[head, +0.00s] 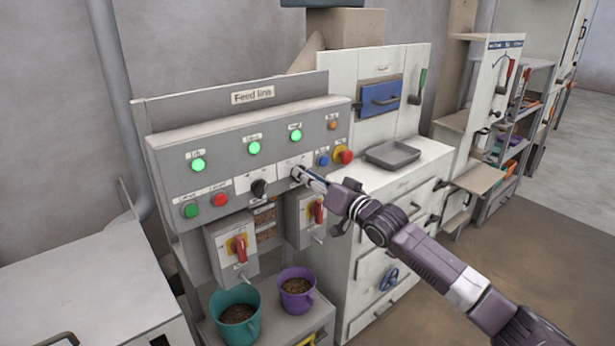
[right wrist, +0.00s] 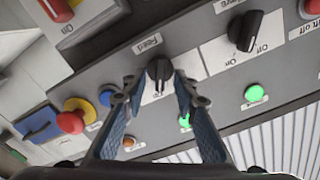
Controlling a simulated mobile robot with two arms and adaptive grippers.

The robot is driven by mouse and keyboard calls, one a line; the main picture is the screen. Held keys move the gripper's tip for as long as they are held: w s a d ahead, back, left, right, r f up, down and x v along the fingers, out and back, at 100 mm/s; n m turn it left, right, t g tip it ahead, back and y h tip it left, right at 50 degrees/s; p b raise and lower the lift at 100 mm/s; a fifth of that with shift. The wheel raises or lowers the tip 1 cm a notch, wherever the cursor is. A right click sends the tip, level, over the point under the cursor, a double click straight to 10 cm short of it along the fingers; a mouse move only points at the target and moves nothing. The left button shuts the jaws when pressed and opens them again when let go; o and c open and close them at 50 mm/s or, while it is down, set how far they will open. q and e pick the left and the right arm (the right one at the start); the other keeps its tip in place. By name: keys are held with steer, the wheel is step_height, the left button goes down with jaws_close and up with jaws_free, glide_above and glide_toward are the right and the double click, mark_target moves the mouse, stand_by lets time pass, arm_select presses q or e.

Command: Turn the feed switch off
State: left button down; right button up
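The feed switch is a black rotary knob (right wrist: 159,70) on a white plate labelled "Feed" in the right wrist view. A pale mark on the knob points toward the bottom of that view; its on and off labels are hidden or unreadable. My right gripper (right wrist: 159,84) has one finger on each side of the knob, with the fingertips apart; I cannot tell whether they touch it. In the head view my right gripper (head: 300,174) reaches the panel and mostly covers the knob. My left gripper is not in view.
The feed line panel (head: 225,145) has several lit green lamps. Another black knob (head: 259,188) sits left of my gripper. A red-and-yellow button (head: 343,154) and a blue button (head: 323,160) are close on the right. Red-handled switch boxes (head: 240,248) and cups (head: 235,318) are below.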

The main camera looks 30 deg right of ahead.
steer(key=shift+c, duration=0.3)
jaws_close()
steer(key=n, duration=0.4)
steer(key=n+p, duration=0.1)
steer(key=n, duration=0.6)
steer(key=shift+a+n, duration=0.25)
steer(key=shift+n, duration=0.15)
stand_by(0.5)
steer(key=shift+o, duration=0.3)
jaws_free()
